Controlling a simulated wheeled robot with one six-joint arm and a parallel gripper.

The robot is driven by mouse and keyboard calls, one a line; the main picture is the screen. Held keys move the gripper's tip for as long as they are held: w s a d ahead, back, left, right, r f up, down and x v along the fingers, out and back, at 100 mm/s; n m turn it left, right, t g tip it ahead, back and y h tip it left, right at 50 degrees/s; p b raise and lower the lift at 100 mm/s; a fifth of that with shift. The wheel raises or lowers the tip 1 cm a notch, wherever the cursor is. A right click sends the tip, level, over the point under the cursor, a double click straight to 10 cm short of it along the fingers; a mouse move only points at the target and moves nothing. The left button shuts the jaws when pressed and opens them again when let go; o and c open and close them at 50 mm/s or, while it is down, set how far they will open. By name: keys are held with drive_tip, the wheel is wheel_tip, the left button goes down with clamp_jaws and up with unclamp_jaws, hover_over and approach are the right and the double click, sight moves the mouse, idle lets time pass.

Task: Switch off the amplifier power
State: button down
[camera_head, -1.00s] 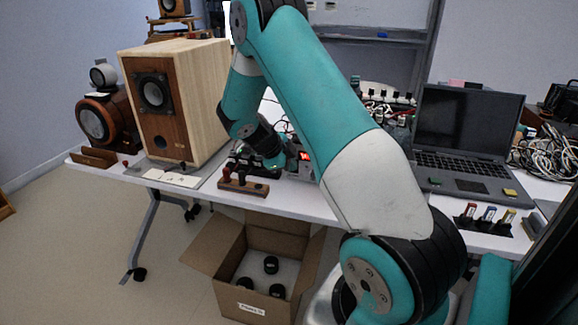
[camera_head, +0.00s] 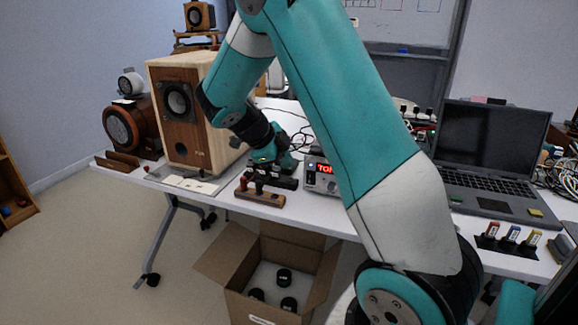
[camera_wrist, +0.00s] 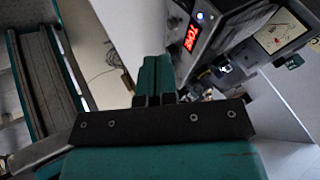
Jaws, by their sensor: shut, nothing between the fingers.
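The amplifier (camera_head: 316,187) is a silver-grey box with a lit red display, standing on the table and partly hidden behind my arm. In the wrist view the amplifier (camera_wrist: 228,32) shows at upper right, tilted, with the red display and a small blue-white lit spot beside it. My gripper (camera_head: 286,160) is just left of the amplifier, above the table. In the wrist view my gripper (camera_wrist: 155,68) shows its teal fingers together, with nothing between them. The fingertips look apart from the amplifier's front, though the exact gap is unclear.
A wooden speaker (camera_head: 180,148) stands at left. A wooden block with knobs (camera_head: 262,197) lies at the table's front edge. A laptop (camera_head: 490,150) and colored connectors (camera_head: 512,236) are at right. An open cardboard box (camera_head: 236,268) with black items is on the floor below.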

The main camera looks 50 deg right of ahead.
sight(311, 178)
drive_tip(key=shift+y, duration=0.4)
drive_tip(key=x, duration=0.5)
drive_tip(key=p+x, duration=0.1)
drive_tip(key=x, duration=0.4)
drive_tip(key=shift+s+a+f, duration=0.25)
drive_tip(key=shift+f, duration=0.1)
drive_tip(key=d, duration=0.2)
drive_tip(key=w+d+f, duration=0.1)
drive_tip(key=shift+p, duration=0.35)
drive_tip(key=shift+w+d+f, duration=0.1)
drive_tip(key=shift+w+d, duration=0.1)
drive_tip(key=shift+d, duration=0.35)
